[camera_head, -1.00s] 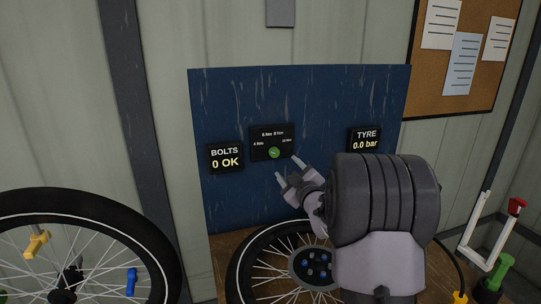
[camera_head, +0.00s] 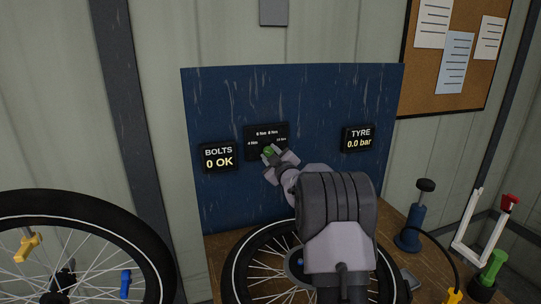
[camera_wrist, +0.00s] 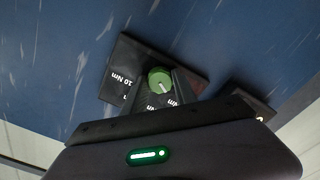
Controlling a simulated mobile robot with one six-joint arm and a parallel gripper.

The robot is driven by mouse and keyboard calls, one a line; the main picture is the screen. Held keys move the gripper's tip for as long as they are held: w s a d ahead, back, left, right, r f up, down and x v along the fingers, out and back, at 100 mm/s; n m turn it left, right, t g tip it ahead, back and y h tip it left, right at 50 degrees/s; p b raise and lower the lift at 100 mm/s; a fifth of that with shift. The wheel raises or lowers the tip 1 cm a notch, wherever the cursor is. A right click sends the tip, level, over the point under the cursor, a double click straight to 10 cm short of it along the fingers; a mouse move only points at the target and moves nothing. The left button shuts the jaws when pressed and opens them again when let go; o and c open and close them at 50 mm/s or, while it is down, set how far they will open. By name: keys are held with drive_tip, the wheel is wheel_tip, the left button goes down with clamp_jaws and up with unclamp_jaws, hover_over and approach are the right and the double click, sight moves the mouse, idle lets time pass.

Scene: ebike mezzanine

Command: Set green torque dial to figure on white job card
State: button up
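The green torque dial (camera_head: 267,151) sits on a black plate (camera_head: 279,134) with Nm figures, on the blue panel. In the wrist view the round green dial (camera_wrist: 159,78) shows a pale pointer mark, and "10 Nm" is readable on the plate. My gripper (camera_head: 271,152) is at the dial, its fingers on either side of it and partly hiding it in the head view. I cannot tell whether the fingers touch it. Papers on the cork board include white sheets (camera_head: 433,22) (camera_head: 490,38); their writing is too small to read, and I cannot tell which is the job card.
The BOLTS display (camera_head: 219,156) reads 0 OK and the TYRE display (camera_head: 359,139) reads 0.0 bar. A wheel (camera_head: 236,266) lies on the wooden bench (camera_head: 218,243). Another wheel (camera_head: 150,235) stands at left. A blue-bodied tool (camera_head: 411,226) and a green-handled item (camera_head: 493,265) stand at right.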

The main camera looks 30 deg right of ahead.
clamp_jaws()
drive_tip(key=m+b, duration=0.1)
drive_tip(key=m, duration=0.2)
drive_tip(key=shift+m, duration=2.5)
drive_tip(key=o, duration=0.6)
unclamp_jaws()
